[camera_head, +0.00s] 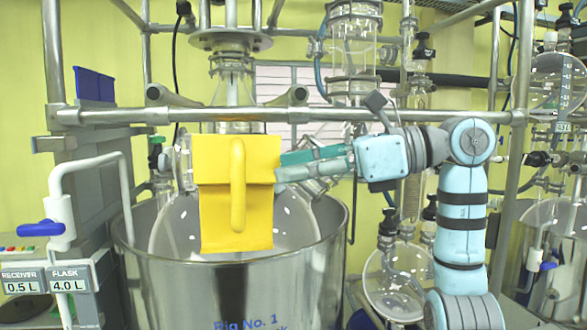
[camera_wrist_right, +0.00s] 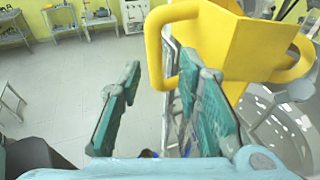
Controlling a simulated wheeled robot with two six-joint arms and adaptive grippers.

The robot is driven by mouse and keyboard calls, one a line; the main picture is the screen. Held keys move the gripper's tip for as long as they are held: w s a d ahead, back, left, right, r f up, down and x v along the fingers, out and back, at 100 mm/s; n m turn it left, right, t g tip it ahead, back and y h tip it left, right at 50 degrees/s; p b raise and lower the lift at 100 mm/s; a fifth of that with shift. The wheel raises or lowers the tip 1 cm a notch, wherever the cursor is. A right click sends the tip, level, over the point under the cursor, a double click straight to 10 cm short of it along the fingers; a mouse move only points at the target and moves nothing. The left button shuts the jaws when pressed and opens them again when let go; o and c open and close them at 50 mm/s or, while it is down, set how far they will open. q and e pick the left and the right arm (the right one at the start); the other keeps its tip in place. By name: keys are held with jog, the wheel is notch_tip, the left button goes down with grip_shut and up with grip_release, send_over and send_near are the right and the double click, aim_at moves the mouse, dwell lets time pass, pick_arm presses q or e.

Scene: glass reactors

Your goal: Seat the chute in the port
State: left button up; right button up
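The yellow chute (camera_head: 215,215) stands upright in the head view, in front of the round glass flask (camera_head: 295,225) in the steel bath. It has a loop handle (camera_head: 238,185) on its front. My right gripper (camera_head: 281,166) reaches in from the right, with its fingertips at the chute's right edge. In the right wrist view my right gripper (camera_wrist_right: 160,68) has its teal fingers spread apart. A yellow loop handle (camera_wrist_right: 155,45) of the chute (camera_wrist_right: 240,45) shows between the fingertips there; I cannot tell if it touches them. The port is not clearly visible. My left gripper is out of view.
The steel bath (camera_head: 225,295) has a high rim around the flask. A horizontal metal rail (camera_head: 340,115) runs behind the chute, with a glass column (camera_head: 353,45) above. A white pipe with a blue valve (camera_head: 42,229) stands left. Open floor (camera_wrist_right: 100,60) shows in the wrist view.

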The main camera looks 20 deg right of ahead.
jog(key=o, duration=0.5)
jog(key=v, duration=1.1)
jog(key=shift+s+d+r, duration=0.1)
jog(key=shift+s+d, duration=0.15)
jog(key=shift+d, duration=0.05)
jog(key=shift+s+d, duration=0.1)
